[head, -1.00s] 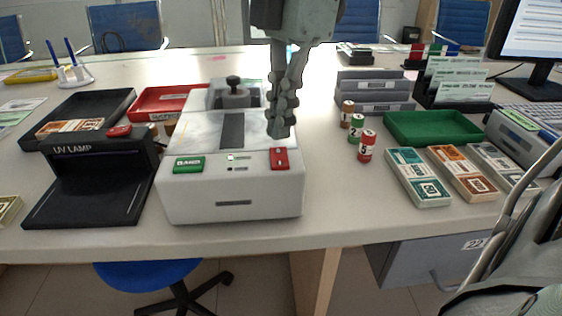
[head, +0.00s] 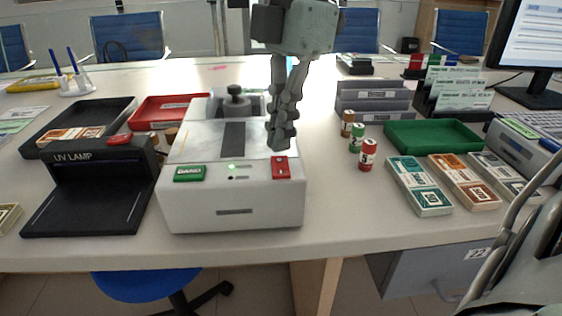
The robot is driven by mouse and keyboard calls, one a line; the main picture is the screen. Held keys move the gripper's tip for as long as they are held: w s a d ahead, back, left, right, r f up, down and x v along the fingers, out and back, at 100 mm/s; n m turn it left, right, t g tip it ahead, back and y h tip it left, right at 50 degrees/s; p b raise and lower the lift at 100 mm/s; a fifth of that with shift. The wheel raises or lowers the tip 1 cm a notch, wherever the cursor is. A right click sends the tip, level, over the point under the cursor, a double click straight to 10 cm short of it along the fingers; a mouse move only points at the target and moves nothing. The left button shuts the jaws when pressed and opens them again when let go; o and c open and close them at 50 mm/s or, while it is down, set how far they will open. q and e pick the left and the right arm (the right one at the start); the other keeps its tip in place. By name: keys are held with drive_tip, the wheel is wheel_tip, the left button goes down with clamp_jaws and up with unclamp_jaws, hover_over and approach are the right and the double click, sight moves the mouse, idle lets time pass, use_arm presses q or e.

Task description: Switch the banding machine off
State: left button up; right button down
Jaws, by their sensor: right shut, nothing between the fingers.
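The banding machine (head: 190,213) is a white box near the front of the counter. Its front top edge has a green BAND button (head: 190,173) at the left and a red switch (head: 281,168) at the right. Between them a small indicator light (head: 238,167) glows green. My right gripper (head: 281,143) points down, shut and empty, its fingertips just behind and above the red switch. I cannot tell whether they touch the machine. My left gripper is not in view.
A black UV lamp (head: 90,190) stands left of the machine, with a black tray (head: 50,125) and red tray (head: 160,108) behind. Several coin rolls (head: 367,155), banknote bundles (head: 418,187) and a green tray (head: 430,135) lie to the right.

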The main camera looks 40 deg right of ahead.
sight(281, 159)
drive_tip(key=shift+f+b, duration=0.95)
drive_tip(key=shift+f, duration=0.05)
idle(0.9)
drive_tip(key=shift+r, duration=0.15)
drive_tip(key=shift+r+p, duration=2.3)
drive_tip(key=shift+r, duration=1.15)
drive_tip(key=shift+f, duration=0.1)
